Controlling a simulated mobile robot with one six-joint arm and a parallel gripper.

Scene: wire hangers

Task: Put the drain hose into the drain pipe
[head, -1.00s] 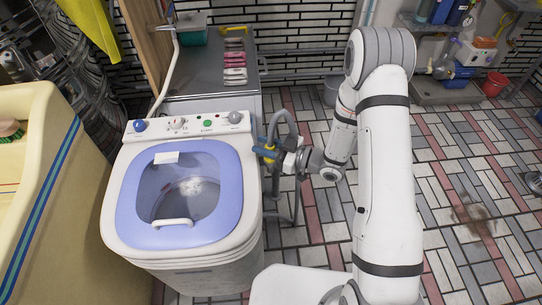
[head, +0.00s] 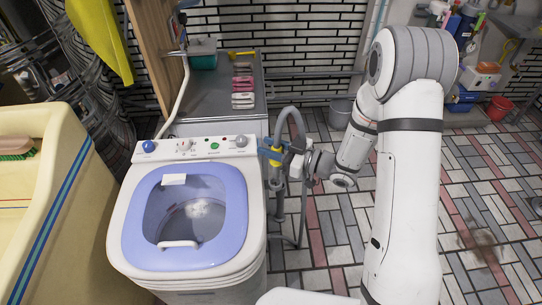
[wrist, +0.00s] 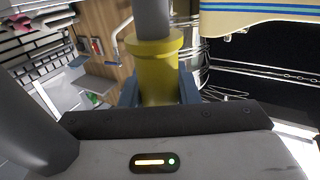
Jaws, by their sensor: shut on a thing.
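The drain hose (head: 298,118) is a grey tube that arches up beside the right side of the washing machine. My gripper (head: 271,157) is shut on its yellow collar, which fills the middle of the wrist view (wrist: 160,76), with a blue finger on each side. The grey tube (wrist: 153,18) runs on past the collar there. In the head view, a grey upright tube shows below my gripper (head: 279,205); I cannot tell whether it is the hose end or the drain pipe. No drain pipe opening can be made out.
The white washing machine (head: 130,215) with its blue lid stands just left of my gripper. A grey counter (head: 215,98) with pegs and a green box stands behind it. A yellow tub (head: 50,190) is at left. A grey bucket (head: 341,112) stands behind; tiled floor is open at right.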

